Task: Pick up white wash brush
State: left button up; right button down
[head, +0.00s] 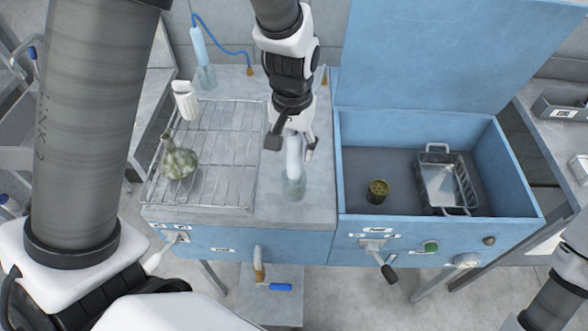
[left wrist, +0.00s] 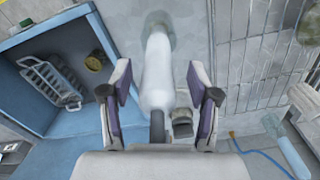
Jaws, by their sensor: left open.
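The white wash brush (head: 293,160) is on the grey worktop, just left of the blue tank. Its white handle points up towards my left gripper (head: 293,146), and its pale translucent head (head: 295,188) is at the lower end. The gripper is open, with one finger on each side of the handle. In the left wrist view, the brush (left wrist: 158,72) runs between the two spread fingers of the left gripper (left wrist: 160,108), with a visible gap on both sides. My right gripper is not in view.
A wire rack (head: 222,160) holds a greenish flask (head: 179,163) and a white bottle (head: 186,102). A light blue brush (head: 200,52) with a blue hose stands behind.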

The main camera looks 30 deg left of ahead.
aim_at(294, 166)
pick_arm(q)
jog(key=f, duration=0.1)
jog(key=w+f, duration=0.1)
jog(key=f, duration=0.1)
jog(key=shift+w+f, duration=0.15)
jog(key=shift+s, duration=0.2)
jog(key=shift+s+r, duration=0.2)
jog(key=shift+c, duration=1.1)
jog(key=c, duration=0.6)
grip_shut()
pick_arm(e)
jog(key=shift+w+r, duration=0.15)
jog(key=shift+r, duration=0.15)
pick_arm(q)
jog(key=shift+r, duration=0.1)
